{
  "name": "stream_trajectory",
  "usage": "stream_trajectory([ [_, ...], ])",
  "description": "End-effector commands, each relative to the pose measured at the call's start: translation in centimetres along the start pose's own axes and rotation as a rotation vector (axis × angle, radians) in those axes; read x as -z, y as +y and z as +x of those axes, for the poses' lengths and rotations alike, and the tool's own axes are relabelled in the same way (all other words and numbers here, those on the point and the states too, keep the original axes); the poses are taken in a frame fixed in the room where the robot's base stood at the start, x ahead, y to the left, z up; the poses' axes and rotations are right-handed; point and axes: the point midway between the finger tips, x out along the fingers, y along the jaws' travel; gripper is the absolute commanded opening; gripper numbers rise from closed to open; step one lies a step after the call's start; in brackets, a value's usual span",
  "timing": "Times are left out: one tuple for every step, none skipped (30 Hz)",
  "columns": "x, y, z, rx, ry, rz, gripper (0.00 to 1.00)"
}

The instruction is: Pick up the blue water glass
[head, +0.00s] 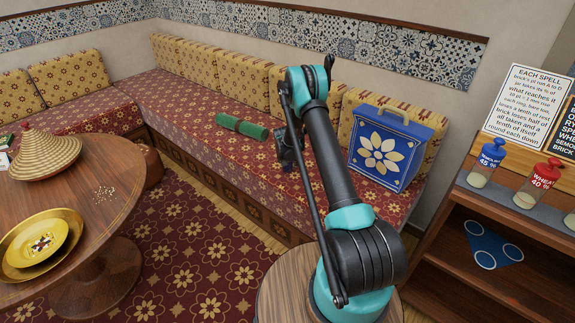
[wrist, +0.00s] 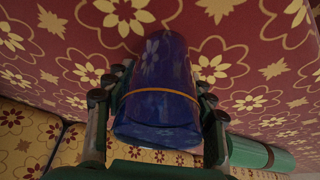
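The blue water glass (wrist: 157,105) is translucent dark blue with a thin orange band. In the wrist view, which looks upside down, it stands between the two fingers of my gripper (wrist: 163,88), with one finger against each side. Its rim faces the backrest side, and its other end is towards the red patterned seat; I cannot tell whether it touches the seat.
A green roll (head: 242,126) lies on the bench seat (head: 205,105), left of my gripper. A blue box with a flower (head: 385,148) stands on the seat to the right. A round wooden table (head: 108,165) is at left, and a shelf with bottles (head: 492,163) at right.

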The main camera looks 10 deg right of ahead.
Motion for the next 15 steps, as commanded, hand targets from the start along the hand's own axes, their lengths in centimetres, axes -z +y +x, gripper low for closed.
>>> stream_trajectory([
  [0.00,0.00,-0.01,0.000,0.000,0.000,0.45],
  [0.00,0.00,-0.01,0.000,0.000,0.000,0.41],
  [0.00,-0.01,-0.01,0.000,0.000,0.000,0.36],
  [0.00,-0.01,-0.01,0.000,0.000,0.000,0.32],
  [0.00,-0.01,-0.01,0.000,0.000,0.000,0.28],
  [0.00,-0.01,-0.01,0.000,0.000,0.000,0.23],
  [0.00,-0.01,-0.01,0.000,0.000,0.000,0.20],
  [0.00,-0.01,-0.01,0.000,0.000,0.000,0.16],
  [0.01,-0.01,-0.02,0.000,0.000,0.000,0.16],
  [0.01,-0.01,-0.02,0.000,0.000,0.000,0.16],
  [0.01,-0.01,-0.02,0.000,0.000,0.000,0.16],
  [0.01,-0.01,-0.02,0.000,0.000,0.000,0.16],
  [0.01,-0.01,-0.02,0.000,0.000,0.000,0.16],
  [0.01,-0.01,-0.03,0.000,0.000,0.000,0.16],
  [0.02,-0.01,-0.05,0.000,0.000,0.000,0.16],
])
